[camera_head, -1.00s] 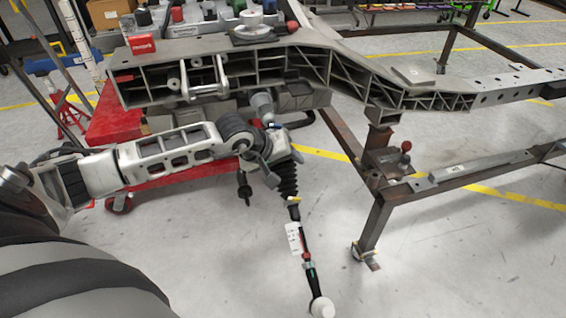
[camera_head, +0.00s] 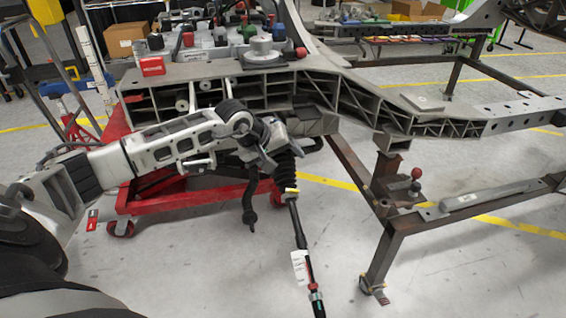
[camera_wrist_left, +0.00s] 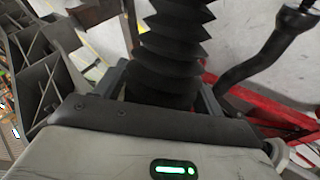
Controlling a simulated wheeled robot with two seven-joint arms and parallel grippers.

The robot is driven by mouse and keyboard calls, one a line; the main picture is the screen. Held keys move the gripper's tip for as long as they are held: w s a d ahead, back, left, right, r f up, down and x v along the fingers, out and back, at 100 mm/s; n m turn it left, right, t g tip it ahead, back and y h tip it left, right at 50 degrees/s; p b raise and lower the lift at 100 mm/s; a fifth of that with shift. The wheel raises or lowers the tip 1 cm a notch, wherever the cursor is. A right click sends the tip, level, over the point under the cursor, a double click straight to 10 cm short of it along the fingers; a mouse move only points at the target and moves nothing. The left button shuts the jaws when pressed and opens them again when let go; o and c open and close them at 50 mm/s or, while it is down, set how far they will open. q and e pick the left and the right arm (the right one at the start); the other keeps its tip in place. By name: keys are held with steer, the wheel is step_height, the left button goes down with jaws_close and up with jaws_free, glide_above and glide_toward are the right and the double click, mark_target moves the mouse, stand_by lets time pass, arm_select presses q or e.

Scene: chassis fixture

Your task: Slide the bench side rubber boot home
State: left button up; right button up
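The rubber boot (camera_head: 287,176) is a black ribbed bellows on a thin dark rod (camera_head: 299,235) that slants down and right from under the chassis beam (camera_head: 330,95). My left gripper (camera_head: 274,158) is at the boot, just below the beam. In the left wrist view the boot (camera_wrist_left: 172,45) stands between the two fingers, which close against its sides near its lower part in that picture. The boot's upper end and its seat are hidden behind my gripper in the head view. My right gripper is not in view.
A second black rod with a dark end (camera_head: 249,205) hangs just left of the boot. A red wheeled stand (camera_head: 150,205) is behind my left arm. A brown steel frame (camera_head: 380,255) stands to the right. The floor around the rod's lower end is clear.

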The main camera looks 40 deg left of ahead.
arm_select(q)
steer(key=shift+o, duration=0.5)
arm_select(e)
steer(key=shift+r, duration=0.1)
arm_select(q)
steer(key=v, duration=1.6)
steer(key=shift+p, duration=0.45)
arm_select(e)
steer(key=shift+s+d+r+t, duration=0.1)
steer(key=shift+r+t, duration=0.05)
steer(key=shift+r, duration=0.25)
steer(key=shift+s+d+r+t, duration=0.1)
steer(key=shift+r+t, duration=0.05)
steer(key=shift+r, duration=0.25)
arm_select(q)
steer(key=shift+w+a, duration=0.1)
